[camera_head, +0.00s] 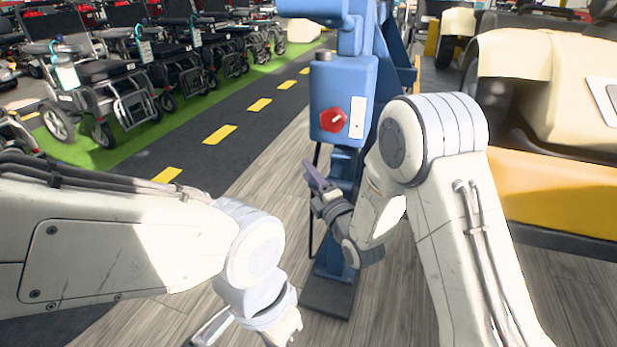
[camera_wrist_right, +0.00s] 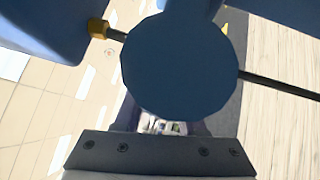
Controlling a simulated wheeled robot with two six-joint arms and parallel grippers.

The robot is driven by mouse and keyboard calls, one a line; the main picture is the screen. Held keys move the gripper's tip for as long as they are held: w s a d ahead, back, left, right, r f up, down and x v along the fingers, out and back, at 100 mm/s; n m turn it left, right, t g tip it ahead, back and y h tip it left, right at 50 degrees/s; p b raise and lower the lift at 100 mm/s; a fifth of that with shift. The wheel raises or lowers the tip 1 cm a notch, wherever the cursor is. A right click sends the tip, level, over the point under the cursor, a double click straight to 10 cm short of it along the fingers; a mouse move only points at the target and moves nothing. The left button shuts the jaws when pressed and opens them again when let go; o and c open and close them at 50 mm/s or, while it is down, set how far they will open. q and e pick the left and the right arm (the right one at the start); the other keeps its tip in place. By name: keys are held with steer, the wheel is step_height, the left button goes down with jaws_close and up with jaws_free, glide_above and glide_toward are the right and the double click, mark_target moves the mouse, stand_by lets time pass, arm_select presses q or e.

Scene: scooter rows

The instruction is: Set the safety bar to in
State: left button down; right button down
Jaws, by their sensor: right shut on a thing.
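The safety bar seems to be the thin dark rod (camera_head: 313,236) hanging beside the blue post, under the blue box (camera_head: 341,80). In the right wrist view a dark rod (camera_wrist_right: 277,86) runs behind a round blue part (camera_wrist_right: 179,66) and ends in a brass-coloured tip (camera_wrist_right: 97,28). My right gripper (camera_head: 315,176) is at the rod, just below the box, with its fingers closed on it. In the right wrist view the round part hides the fingertips and the grip. My left arm comes in at the lower left, its gripper outside the view.
A red rotary knob (camera_head: 333,119) and a white label (camera_head: 357,118) are on the box front. The post's dark foot (camera_head: 327,296) stands on the wood floor. A yellow and cream vehicle (camera_head: 560,200) stands close on the right. Several scooters line the green strip at left.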

steer(key=c, duration=0.5)
jaws_free()
steer(key=p+v, duration=0.2)
steer(key=v, duration=0.8)
steer(key=shift+s, duration=0.25)
steer(key=shift+d, duration=0.15)
